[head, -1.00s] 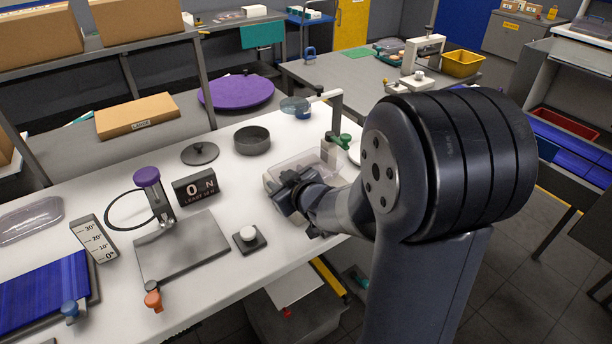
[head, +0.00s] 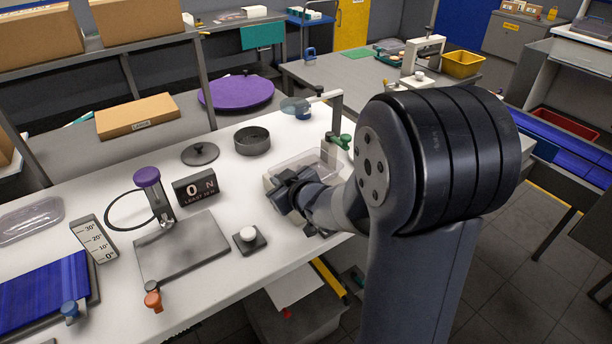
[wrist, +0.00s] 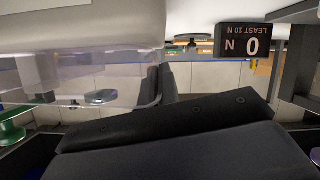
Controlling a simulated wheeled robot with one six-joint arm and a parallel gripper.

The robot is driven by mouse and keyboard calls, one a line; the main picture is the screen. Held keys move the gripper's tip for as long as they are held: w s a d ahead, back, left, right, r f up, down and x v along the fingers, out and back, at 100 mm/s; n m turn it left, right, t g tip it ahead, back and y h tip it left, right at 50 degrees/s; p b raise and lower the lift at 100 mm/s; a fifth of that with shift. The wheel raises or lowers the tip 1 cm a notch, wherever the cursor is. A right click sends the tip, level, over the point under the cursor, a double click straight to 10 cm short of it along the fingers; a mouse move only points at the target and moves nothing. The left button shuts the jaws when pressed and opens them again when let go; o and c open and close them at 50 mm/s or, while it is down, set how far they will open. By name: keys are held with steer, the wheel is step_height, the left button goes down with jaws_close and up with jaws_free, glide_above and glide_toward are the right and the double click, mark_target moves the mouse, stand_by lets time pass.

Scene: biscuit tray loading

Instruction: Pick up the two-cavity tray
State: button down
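A clear, shallow plastic tray (head: 308,162) lies on the white bench, partly hidden behind my gripper and wrist. Its cavities cannot be counted from here. My gripper (head: 284,192) is low over the bench at the tray's near left side. In the wrist view, a pale translucent body (wrist: 80,65), probably this tray seen close up, fills the upper left. The dark fingers (wrist: 160,86) of my gripper are beside its edge. Whether they touch or clasp it is unclear. Another clear tray (head: 30,220) lies at the far left of the bench.
Left of my gripper are a small button block (head: 249,238), a grey plate (head: 182,246) and a display reading 0 N (head: 195,187), which shows inverted in the wrist view (wrist: 250,42). A round dark dish (head: 252,140) and a green-knobbed stand (head: 337,125) are behind.

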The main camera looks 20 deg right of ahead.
step_height(320, 180, up, 10)
steer(key=p, duration=0.4)
steer(key=shift+p, duration=0.3)
